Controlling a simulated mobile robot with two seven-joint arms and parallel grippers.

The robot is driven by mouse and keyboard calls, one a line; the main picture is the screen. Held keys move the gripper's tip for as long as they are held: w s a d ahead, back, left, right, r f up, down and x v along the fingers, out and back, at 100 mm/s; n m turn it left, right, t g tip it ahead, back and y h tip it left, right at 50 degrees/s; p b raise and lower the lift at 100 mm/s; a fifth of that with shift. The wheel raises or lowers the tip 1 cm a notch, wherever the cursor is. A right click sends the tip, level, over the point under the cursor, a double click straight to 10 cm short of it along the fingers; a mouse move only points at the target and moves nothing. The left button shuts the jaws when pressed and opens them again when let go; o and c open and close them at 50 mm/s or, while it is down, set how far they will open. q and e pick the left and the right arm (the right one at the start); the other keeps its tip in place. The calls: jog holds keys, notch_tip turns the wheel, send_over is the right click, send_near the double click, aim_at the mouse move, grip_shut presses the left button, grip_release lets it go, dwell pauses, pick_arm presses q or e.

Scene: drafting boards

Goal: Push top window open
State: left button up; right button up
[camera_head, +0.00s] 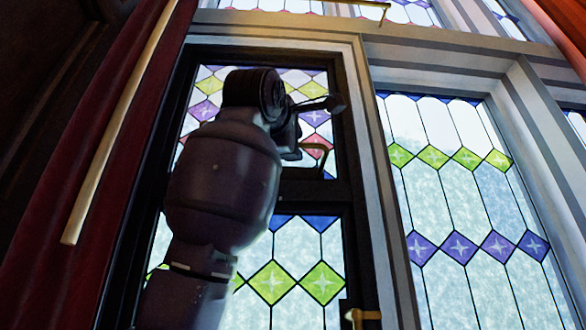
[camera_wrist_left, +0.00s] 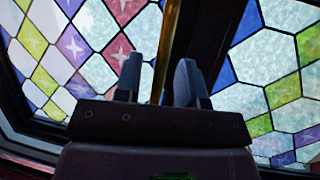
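The top window (camera_head: 207,103) is a dark-framed pane of clear, yellow, purple and red leaded glass. It stands above a larger lower pane in the head view. A brass handle (camera_head: 326,158) sits at its lower right. My left arm covers much of the pane, and its wrist is up beside the handle. In the left wrist view, my left gripper (camera_wrist_left: 158,78) has its two fingers apart, in front of the glass (camera_wrist_left: 98,35). A brass bar (camera_wrist_left: 166,50) shows between and beyond the fingers; I cannot tell whether they touch it. My right gripper is out of view.
The lower pane (camera_head: 322,284) has its own brass handle (camera_head: 362,315). A wide pale-framed window (camera_head: 450,190) stands to the right. A dark red curtain (camera_head: 110,170) with a pale rod (camera_head: 122,120) hangs close on the left. Another window with a brass handle (camera_head: 376,6) is above.

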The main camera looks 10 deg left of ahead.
aim_at(300, 172)
pick_arm(q)
jog(key=shift+w, duration=0.4)
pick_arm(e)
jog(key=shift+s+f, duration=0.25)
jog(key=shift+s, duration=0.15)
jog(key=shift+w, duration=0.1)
pick_arm(q)
grip_shut()
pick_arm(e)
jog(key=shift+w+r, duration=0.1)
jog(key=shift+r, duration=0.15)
pick_arm(q)
jog(key=w, duration=0.3)
jog(key=w+a+f, duration=0.1)
jog(key=w, duration=0.1)
grip_release()
jog(key=shift+s+d, duration=0.1)
jog(key=shift+s, duration=0.05)
